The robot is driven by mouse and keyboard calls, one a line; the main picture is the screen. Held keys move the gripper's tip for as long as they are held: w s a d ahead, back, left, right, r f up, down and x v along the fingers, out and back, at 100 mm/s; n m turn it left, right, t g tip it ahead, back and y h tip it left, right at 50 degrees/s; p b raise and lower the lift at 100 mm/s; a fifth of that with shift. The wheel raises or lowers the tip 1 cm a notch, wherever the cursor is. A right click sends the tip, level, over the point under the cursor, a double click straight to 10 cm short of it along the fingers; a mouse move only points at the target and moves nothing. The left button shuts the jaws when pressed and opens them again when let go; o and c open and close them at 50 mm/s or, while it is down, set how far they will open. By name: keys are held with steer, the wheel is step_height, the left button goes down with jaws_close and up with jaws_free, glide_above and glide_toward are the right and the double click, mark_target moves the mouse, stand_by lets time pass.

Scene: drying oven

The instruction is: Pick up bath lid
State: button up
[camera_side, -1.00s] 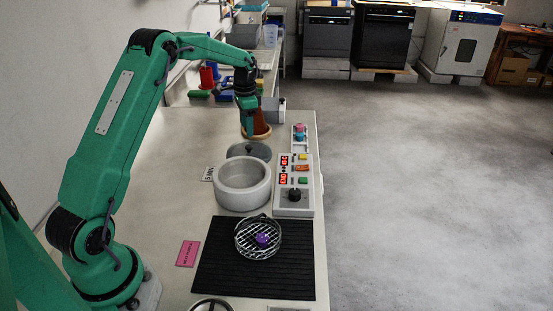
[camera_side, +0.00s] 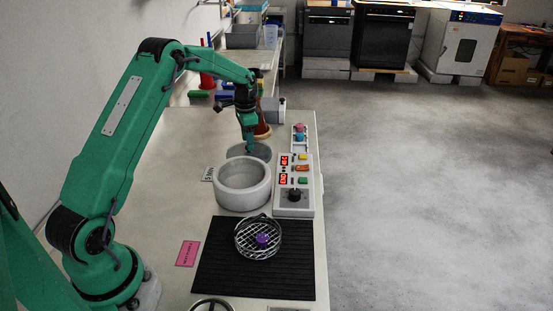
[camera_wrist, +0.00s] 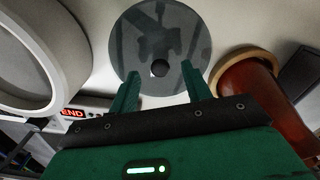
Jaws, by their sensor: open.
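The bath lid is a flat grey disc (camera_side: 262,152) lying on the bench just behind the bath. In the wrist view the lid (camera_wrist: 160,35) shows whole, with a dark round knob (camera_wrist: 160,68) at its middle. My gripper (camera_side: 250,150) is over the lid, pointing down. In the wrist view its two fingers (camera_wrist: 159,82) are apart, one on each side of the knob and a little short of it. Nothing is held. I cannot tell the exact height of the fingertips above the lid. The bath (camera_side: 242,187) is a round pale grey pot, open at the top.
A control box (camera_side: 294,185) with red displays stands right of the bath. A reddish-brown vessel (camera_side: 262,120) stands close behind the lid. A wire basket (camera_side: 258,252) with a purple item sits on a black mat (camera_side: 215,275) in front. The bench left of the lid is clear.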

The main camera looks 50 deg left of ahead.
steer(key=shift+f, duration=1.15)
jaws_close()
